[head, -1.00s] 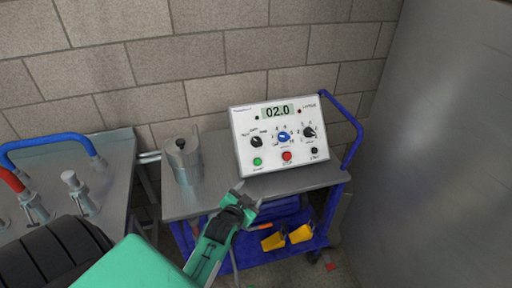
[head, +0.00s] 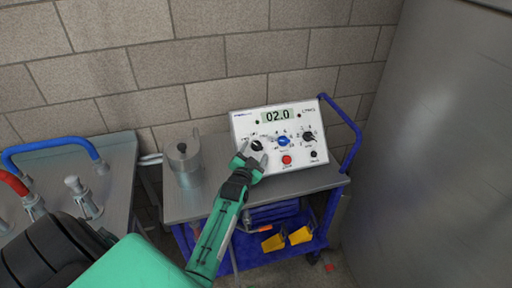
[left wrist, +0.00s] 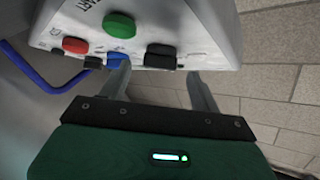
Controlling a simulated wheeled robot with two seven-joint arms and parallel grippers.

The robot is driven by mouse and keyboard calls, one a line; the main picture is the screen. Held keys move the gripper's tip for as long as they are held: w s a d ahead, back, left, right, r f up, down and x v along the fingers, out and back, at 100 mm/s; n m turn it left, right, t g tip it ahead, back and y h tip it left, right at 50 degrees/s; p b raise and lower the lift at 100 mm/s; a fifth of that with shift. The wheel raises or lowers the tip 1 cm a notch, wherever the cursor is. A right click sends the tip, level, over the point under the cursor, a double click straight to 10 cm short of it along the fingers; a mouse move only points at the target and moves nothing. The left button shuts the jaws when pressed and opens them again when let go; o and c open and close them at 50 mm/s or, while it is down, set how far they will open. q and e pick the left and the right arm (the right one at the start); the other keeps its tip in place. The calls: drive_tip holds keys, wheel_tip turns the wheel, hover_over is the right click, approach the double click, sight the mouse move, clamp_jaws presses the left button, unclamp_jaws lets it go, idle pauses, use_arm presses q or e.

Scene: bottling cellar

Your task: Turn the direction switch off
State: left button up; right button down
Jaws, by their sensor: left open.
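A white control panel (head: 243,126) with a display reading 02.0 stands tilted on the cart. A black knob (head: 257,145) is at its left, a blue knob (head: 283,141) in the middle and another black knob (head: 308,136) at right. The labels are too small to tell which is the direction switch. My left gripper (head: 251,160) is open and empty at the panel's lower left, hiding the green button in the head view. In the left wrist view, the left black knob (left wrist: 160,57) sits between my open fingers (left wrist: 160,84), just past their tips. My right gripper is out of view.
The red button (head: 287,160) and green button (left wrist: 119,25) lie close by on the panel. A metal canister (head: 184,163) stands on the cart top (head: 205,208). A blue handle (head: 346,130) rises at right, and a metal wall (head: 440,150) stands beyond it.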

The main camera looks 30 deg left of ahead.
sight(257, 146)
use_arm(q)
drive_tip(key=shift+x, duration=1.35)
drive_tip(key=c, duration=1)
